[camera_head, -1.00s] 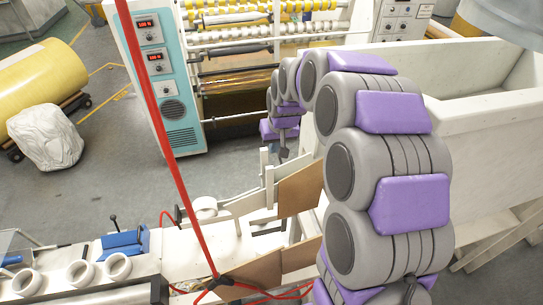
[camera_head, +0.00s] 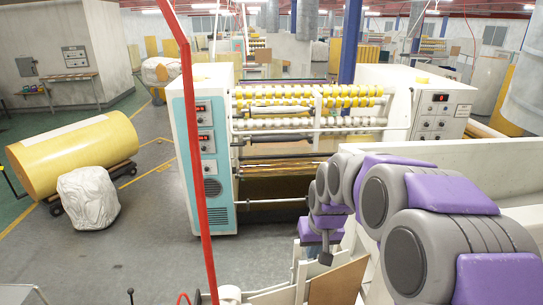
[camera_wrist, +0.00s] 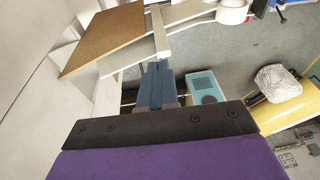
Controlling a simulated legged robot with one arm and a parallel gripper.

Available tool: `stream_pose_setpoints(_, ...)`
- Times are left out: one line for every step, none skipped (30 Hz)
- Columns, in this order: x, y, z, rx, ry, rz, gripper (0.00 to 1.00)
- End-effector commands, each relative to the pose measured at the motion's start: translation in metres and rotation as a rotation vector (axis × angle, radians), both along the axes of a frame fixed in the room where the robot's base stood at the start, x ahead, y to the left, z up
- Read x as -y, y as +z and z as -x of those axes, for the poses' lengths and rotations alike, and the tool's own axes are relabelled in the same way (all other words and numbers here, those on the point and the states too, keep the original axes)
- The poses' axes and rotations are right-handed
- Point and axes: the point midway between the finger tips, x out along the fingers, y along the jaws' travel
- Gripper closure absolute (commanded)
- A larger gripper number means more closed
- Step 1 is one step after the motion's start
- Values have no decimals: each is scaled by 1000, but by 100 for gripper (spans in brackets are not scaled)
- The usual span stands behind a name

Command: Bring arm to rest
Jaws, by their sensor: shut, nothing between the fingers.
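My arm, in grey and purple segments, reaches from the lower right of the head view toward the middle. My gripper (camera_head: 326,259) hangs at its far end, pointing down, in front of the large winding machine (camera_head: 310,130). In the wrist view my gripper's blue-grey fingers (camera_wrist: 158,68) are together and empty.
A pale walled bin (camera_head: 480,158) stands beside my arm at right. A yellow roll (camera_head: 75,155) and a covered white bundle (camera_head: 88,198) sit at left. Grey floor (camera_head: 150,250) is clear between them and the machine.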

Motion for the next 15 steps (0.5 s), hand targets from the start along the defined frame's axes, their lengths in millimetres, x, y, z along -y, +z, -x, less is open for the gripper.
stream_pose_setpoints(-3,-10,20,-16,6,3,100)
stream_pose_setpoints(-5,-13,33,-27,8,4,100)
stream_pose_setpoints(-7,-20,50,-49,11,6,100)
stream_pose_setpoints(-8,-24,63,-64,13,9,100)
stream_pose_setpoints(-9,-27,75,-77,15,12,100)
stream_pose_setpoints(-10,-33,92,-100,17,16,100)
stream_pose_setpoints(-11,-38,105,-116,17,19,100)
stream_pose_setpoints(-11,-42,117,-127,18,23,100)
stream_pose_setpoints(-12,-48,133,-144,19,27,100)
stream_pose_setpoints(-12,-53,146,-160,18,30,100)
stream_pose_setpoints(-12,-59,160,-176,19,33,100)
stream_pose_setpoints(-13,-65,177,-195,17,37,100)
stream_pose_setpoints(-13,-71,190,-211,17,39,100)
stream_pose_setpoints(-13,-76,203,-225,15,42,100)
stream_pose_setpoints(-13,-84,220,-243,12,46,100)
